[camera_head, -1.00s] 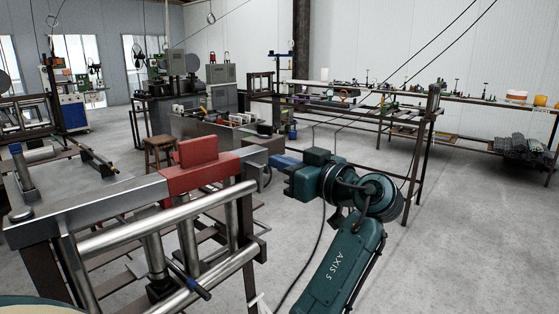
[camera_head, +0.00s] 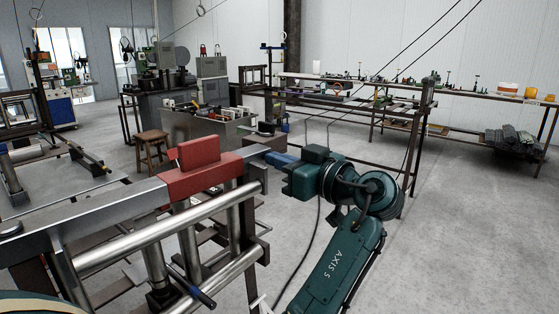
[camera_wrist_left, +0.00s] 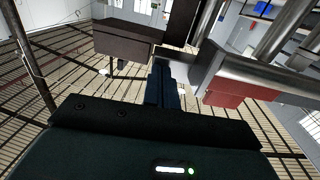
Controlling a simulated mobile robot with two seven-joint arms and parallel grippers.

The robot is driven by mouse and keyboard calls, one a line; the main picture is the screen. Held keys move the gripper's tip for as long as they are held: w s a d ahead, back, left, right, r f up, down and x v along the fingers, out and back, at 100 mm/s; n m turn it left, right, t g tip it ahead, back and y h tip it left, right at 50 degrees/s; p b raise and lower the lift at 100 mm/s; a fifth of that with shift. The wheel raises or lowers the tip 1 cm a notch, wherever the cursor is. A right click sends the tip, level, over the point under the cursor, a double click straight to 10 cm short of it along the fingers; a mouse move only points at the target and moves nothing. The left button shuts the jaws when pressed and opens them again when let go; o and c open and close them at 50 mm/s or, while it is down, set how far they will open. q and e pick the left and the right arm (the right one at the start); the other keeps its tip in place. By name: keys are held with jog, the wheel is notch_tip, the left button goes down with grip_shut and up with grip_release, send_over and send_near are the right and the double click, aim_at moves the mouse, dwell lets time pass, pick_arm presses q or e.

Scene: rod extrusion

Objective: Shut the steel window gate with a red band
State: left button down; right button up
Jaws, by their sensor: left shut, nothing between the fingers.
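The steel window gate (camera_head: 120,207) stands at the left front of the head view, a frame of grey bars and round tubes. A red band (camera_head: 203,173) wraps its top bar near the right end. In the left wrist view the red band (camera_wrist_left: 236,92) and steel bar (camera_wrist_left: 238,74) show at upper right. My left gripper (camera_head: 270,157) is shut and empty, its blue fingers at the right end of the top bar. In the left wrist view the fingers (camera_wrist_left: 163,84) lie beside the bar's end; whether they touch it I cannot tell. My right gripper is out of view.
A wooden stool (camera_head: 151,142) and a grey bench (camera_head: 205,127) with tools stand behind the gate. A long rack (camera_head: 350,100) runs along the back wall. The concrete floor (camera_head: 460,230) at right is clear.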

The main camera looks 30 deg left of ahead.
aim_at(263, 147)
pick_arm(q)
jog(key=a+g, duration=0.1)
jog(key=a, duration=0.1)
jog(key=w+a+n+g+b, duration=0.1)
jog(key=a, duration=0.1)
jog(key=shift+f, duration=0.1)
jog(key=shift+w+a, duration=0.15)
jog(key=shift+a, duration=0.2)
jog(key=shift+r+n, duration=0.3)
jog(key=shift+g, duration=0.3)
